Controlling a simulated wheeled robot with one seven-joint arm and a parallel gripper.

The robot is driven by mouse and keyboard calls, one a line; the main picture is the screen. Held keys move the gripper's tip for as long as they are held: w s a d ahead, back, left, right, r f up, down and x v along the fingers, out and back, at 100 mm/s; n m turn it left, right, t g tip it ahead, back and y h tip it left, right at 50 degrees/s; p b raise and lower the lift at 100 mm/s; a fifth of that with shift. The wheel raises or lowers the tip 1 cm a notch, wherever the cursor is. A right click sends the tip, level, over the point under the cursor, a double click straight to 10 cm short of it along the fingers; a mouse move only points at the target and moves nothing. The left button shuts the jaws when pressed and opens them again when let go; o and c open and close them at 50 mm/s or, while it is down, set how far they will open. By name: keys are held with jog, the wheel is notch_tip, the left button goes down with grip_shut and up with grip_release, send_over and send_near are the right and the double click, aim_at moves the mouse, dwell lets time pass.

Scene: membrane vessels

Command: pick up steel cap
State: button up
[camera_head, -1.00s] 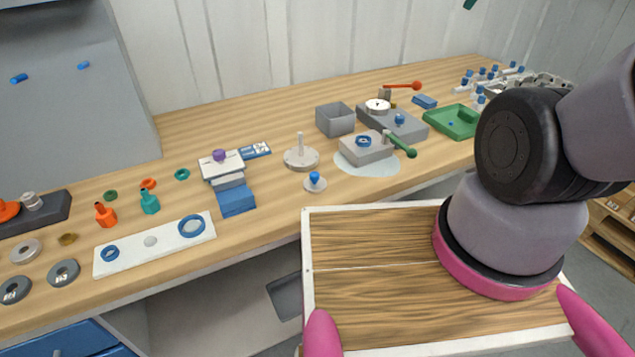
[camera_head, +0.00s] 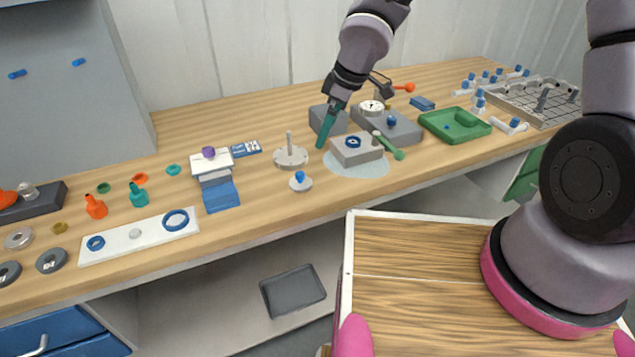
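A small silver-grey knobbed piece (camera_head: 28,191), which looks like the steel cap, sits on a dark block (camera_head: 50,200) at the far left of the bench, beside an orange piece.
Close to my gripper are the grey box (camera_head: 341,121), a grey block with a blue ring (camera_head: 356,150) and a disc with an upright pin (camera_head: 290,157). A blue stepped stand (camera_head: 221,196), bottles and rings lie between it and the silver piece. A green tray (camera_head: 455,126) is right.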

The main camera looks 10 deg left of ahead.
aim_at(301, 173)
jog(key=shift+n+g+y, duration=0.5)
jog(key=shift+n+g, duration=0.1)
jog(key=shift+n, duration=0.2)
jog(key=shift+s+a+x, duration=0.15)
jog(key=shift+s+x, duration=0.35)
jog(key=shift+x, duration=1.9)
jog(key=shift+s+a+x, duration=0.15)
jog(key=shift+s+x, duration=0.4)
jog(key=shift+x, duration=1.8)
jog(key=shift+s+a+x, duration=0.2)
jog(key=shift+s+x, duration=0.3)
jog(key=shift+x, duration=1.9)
jog(key=shift+r, duration=0.25)
jog(key=shift+c, duration=0.3)
jog(key=c, duration=1.5)
jog(key=shift+o, duration=0.2)
